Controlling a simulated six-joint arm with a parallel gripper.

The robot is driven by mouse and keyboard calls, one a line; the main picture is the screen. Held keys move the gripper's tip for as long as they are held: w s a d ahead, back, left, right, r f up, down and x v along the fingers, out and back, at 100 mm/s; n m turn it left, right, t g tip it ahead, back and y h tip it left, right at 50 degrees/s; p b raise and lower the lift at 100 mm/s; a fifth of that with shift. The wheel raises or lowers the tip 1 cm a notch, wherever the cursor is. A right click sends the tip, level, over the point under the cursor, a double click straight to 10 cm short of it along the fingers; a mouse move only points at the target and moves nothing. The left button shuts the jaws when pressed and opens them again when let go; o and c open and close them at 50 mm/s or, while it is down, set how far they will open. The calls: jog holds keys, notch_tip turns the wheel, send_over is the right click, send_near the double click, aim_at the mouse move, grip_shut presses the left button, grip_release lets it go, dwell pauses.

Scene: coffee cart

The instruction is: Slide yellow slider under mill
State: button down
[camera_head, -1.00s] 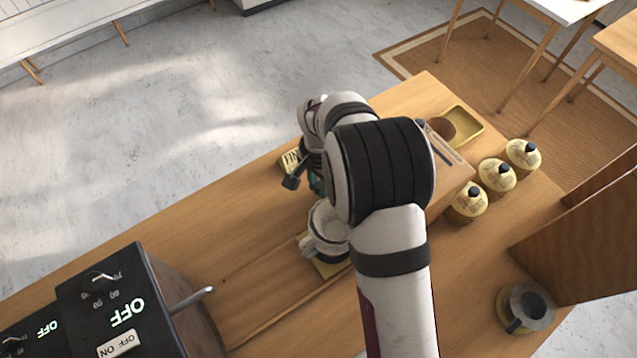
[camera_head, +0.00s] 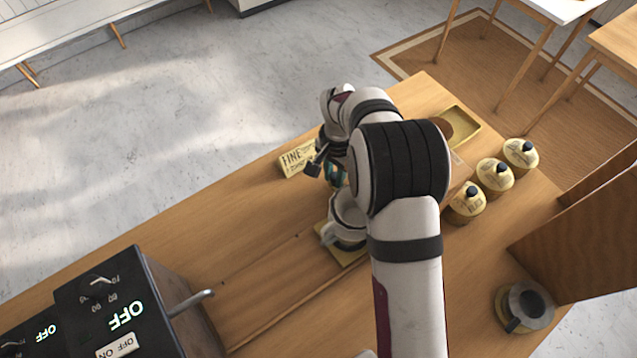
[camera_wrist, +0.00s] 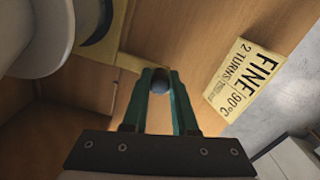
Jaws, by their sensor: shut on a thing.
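The yellow slider (camera_head: 347,257) is a flat plate on the wooden counter, partly hidden by my arm and by a rounded white thing over it. In the wrist view the yellow slider (camera_wrist: 122,30) is at the upper left, with a narrow yellow strip running toward a dark round knob (camera_wrist: 159,86). My gripper (camera_wrist: 160,78) has teal fingers closed on that knob, low by the wood. In the head view my gripper (camera_head: 333,176) is mostly hidden by my arm. I cannot make out the mill; my arm covers that part of the counter.
A FINE card (camera_head: 297,158) lies beside the gripper, near the counter's far edge. Several yellow canisters, one nearest (camera_head: 467,203), and a yellow tray (camera_head: 474,125) are at the right. A black machine (camera_head: 130,300) with a lever stands at left.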

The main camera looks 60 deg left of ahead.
jog(key=w, duration=0.9)
jog(key=shift+w, duration=0.1)
jog(key=c, duration=0.7)
grip_release()
notch_tip(320, 180, up, 16)
